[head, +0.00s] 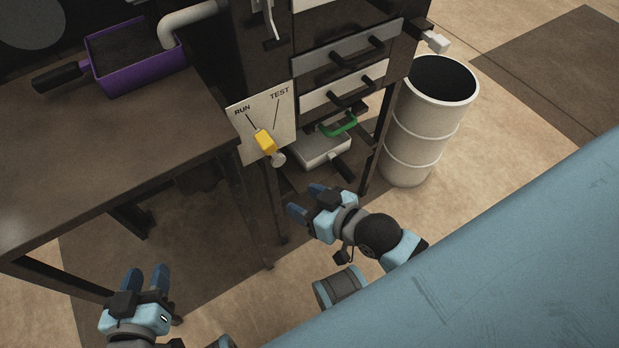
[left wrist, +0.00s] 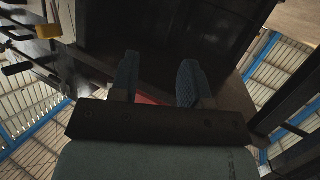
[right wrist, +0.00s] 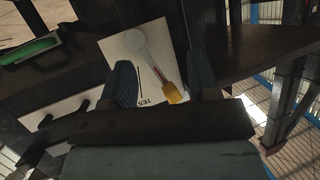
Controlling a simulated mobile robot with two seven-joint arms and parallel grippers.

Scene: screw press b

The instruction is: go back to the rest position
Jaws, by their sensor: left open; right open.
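My left gripper (head: 147,279) is open and empty, low at the bottom left of the head view, in front of the brown table. Its two blue fingers also show apart in the left wrist view (left wrist: 158,85), with nothing between them. My right gripper (head: 306,201) is open and empty in the middle of the head view, below the RUN/TEST panel and apart from it. In the right wrist view (right wrist: 160,88) the panel with its yellow-tipped lever (right wrist: 172,92) shows beyond the open fingers. In the head view the yellow lever (head: 265,141) sits under the RUN mark.
A brown table (head: 120,160) on the left bears a purple bin (head: 140,71) with a black handle. Drawers (head: 345,50) and a tray with a green handle (head: 338,126) are in the machine. A white barrel (head: 425,135) stands right. A blue surface (head: 500,260) fills the lower right.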

